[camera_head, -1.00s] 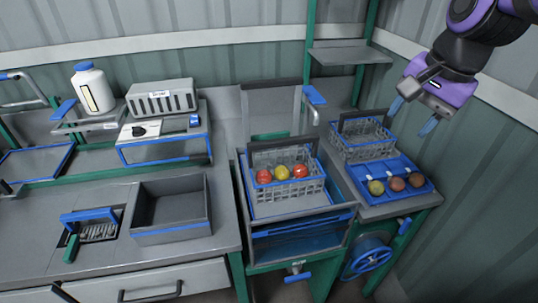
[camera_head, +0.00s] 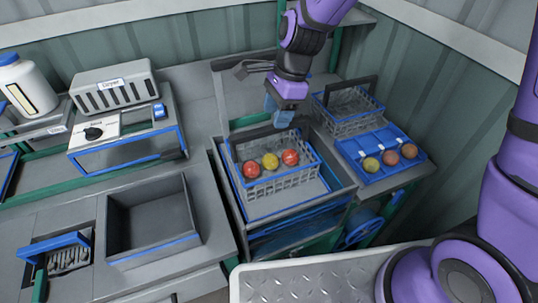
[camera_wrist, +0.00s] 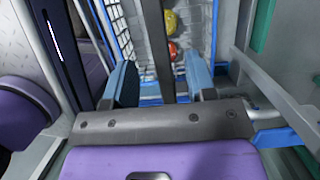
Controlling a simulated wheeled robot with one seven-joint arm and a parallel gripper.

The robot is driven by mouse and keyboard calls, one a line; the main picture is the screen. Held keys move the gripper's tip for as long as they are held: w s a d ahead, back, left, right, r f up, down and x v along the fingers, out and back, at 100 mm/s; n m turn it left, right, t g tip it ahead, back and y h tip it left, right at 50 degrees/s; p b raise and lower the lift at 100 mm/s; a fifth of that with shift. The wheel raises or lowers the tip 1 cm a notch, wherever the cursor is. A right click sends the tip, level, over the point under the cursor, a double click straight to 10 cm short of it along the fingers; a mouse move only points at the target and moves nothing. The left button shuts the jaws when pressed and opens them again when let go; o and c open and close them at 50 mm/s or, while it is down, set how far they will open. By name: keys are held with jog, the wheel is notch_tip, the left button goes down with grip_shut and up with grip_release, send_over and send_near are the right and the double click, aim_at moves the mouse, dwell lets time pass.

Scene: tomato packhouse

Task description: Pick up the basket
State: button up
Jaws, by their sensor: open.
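A grey wire basket (camera_head: 284,184) with a dark handle (camera_head: 248,134) sits on a blue-rimmed stand in the middle of the head view. Two red tomatoes (camera_head: 251,169) and a yellow one (camera_head: 270,161) lie in it. My gripper (camera_head: 280,117) is open, pointing down just above the back of this basket, near its handle. In the wrist view the handle bar (camera_wrist: 155,40) shows between my two blue fingers. Whether they touch it I cannot tell. A second similar basket (camera_head: 347,127), which looks empty, stands at the right.
A blue tray (camera_head: 396,172) with three fruits is in front of the second basket. A grey open bin (camera_head: 155,245) stands to the left. A grey dryer box (camera_head: 117,92) and a white bottle (camera_head: 25,88) are behind it. The wall closes off the right.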

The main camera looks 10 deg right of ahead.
aim_at(269, 134)
jog(key=shift+x, duration=3.4)
jog(key=shift+r, duration=0.1)
grip_shut()
